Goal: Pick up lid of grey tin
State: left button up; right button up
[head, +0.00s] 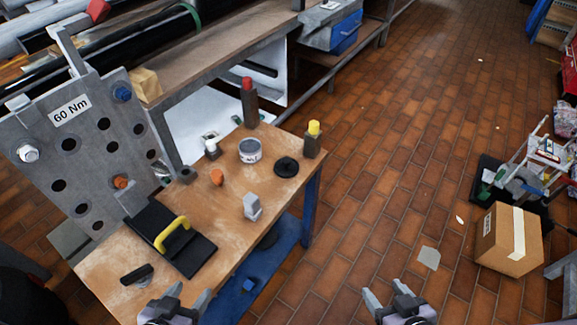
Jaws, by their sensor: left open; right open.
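The grey tin (249,153) stands upright on the wooden workbench, near its back middle. It has a pale label with dark print on its side, and its grey lid (250,145) appears to be on top. My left gripper (188,294) is open and empty at the bottom of the head view, by the bench's front edge, well short of the tin. My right gripper (388,293) is open and empty at the bottom right, over the tiled floor and away from the bench. Nothing hides the tin.
On the workbench (125,277), a black disc (286,166), a yellow-topped block (313,139), a red-topped post (249,102), an orange cap (217,177) and a grey block (252,207) surround the tin. A flange plate (84,150) stands left. A cardboard box (508,239) sits on the floor.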

aim_at(285, 167)
jog(key=i+l, duration=0.2)
jog(key=l, duration=0.2)
jog(key=i+l, duration=0.15)
jog(key=l, duration=0.25)
jog(key=i+l, duration=0.2)
jog(key=l, duration=0.2)
jog(key=i+l, duration=0.15)
jog(key=l, duration=0.25)
jog(key=l+u, duration=0.1)
jog(key=u, duration=2.15)
jog(key=l, duration=0.1)
